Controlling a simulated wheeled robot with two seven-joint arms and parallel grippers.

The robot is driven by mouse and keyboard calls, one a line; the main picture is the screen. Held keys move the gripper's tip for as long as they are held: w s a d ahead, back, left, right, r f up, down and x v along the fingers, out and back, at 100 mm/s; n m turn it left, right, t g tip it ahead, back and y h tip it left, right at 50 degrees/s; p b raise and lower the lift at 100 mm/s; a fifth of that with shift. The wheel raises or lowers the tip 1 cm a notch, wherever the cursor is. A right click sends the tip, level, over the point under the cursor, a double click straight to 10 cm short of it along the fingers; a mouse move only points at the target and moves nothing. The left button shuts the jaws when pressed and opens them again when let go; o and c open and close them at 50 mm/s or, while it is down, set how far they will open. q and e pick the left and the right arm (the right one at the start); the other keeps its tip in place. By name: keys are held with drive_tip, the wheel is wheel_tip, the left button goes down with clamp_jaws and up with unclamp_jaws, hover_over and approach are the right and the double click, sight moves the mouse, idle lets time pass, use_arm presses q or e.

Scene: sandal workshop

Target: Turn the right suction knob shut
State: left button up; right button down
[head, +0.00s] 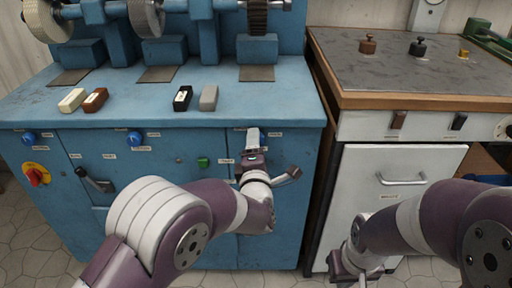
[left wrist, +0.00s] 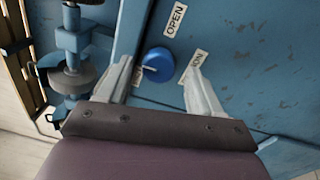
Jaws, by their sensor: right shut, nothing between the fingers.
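The right suction knob is a round blue knob (left wrist: 157,64) on the blue machine's front panel, seen in the left wrist view. An OPEN label (left wrist: 174,20) is above it, and a second label beside it is partly hidden by a finger. My left gripper (left wrist: 160,85) is open, with one finger on each side of the knob and small gaps visible. In the head view my left gripper (head: 252,140) covers the knob at the machine's right. My right gripper (head: 346,272) is shut and empty, low in front of the white cabinet.
The blue machine (head: 150,105) has two more blue knobs, a left one (head: 29,138) and a middle one (head: 134,138). A lever (head: 285,178) sticks out near my left wrist. Brushes and wheels stand on top. A workbench (head: 410,75) stands at right.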

use_arm(q)
drive_tip(key=s+p, duration=0.2)
drive_tip(key=s, duration=1)
drive_tip(key=shift+s+f, duration=0.25)
drive_tip(key=shift+s, duration=0.1)
